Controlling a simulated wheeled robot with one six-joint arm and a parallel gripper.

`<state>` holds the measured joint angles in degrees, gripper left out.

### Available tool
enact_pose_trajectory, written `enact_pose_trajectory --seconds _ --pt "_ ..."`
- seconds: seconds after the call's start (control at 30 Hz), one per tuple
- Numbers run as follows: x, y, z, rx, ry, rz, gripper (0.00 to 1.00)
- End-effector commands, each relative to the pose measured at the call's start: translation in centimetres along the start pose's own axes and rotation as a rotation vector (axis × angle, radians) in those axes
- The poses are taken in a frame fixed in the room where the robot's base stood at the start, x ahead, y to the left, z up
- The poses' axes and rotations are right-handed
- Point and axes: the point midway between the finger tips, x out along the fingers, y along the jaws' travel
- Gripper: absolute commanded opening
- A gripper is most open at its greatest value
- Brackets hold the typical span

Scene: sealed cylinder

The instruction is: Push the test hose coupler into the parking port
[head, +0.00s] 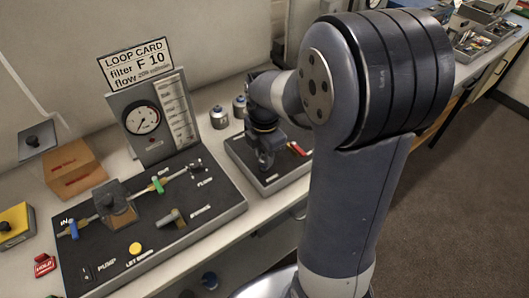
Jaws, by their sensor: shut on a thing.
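My gripper (265,157) points down over the small dark tray (277,183) right of the main panel. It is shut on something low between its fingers. The held thing is small and dark against the tray, and I cannot make out whether it is the test hose coupler. I cannot pick out the parking port for sure. My arm hides the right end of the tray.
The black main panel (222,205) carries a gauge (142,118), a pipe with blue and green handles, and a yellow button (135,248). Two metal canisters (219,118) stand behind. An orange-brown box (73,168) and a red tag (45,265) lie left.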

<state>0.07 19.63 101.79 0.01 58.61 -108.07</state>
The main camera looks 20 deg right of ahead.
Motion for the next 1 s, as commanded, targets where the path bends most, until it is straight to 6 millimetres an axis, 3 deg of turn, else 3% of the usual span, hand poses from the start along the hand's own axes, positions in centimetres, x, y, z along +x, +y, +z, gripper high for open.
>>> enact_pose_trajectory --seconds 0.23,0.27,0.53,0.83,1.0 --pt "0.1 0.0 0.0 0.0 0.0 0.0 0.0" --pt "0.1 0.0 0.0 0.0 0.0 0.0 0.28" --pt "0.1 0.0 0.0 0.0 0.0 0.0 0.51" --pt "-0.2 0.1 0.0 0.0 -0.001 0.002 0.51" --pt "-2.5 0.1 0.0 0.0 -0.002 0.006 0.51"
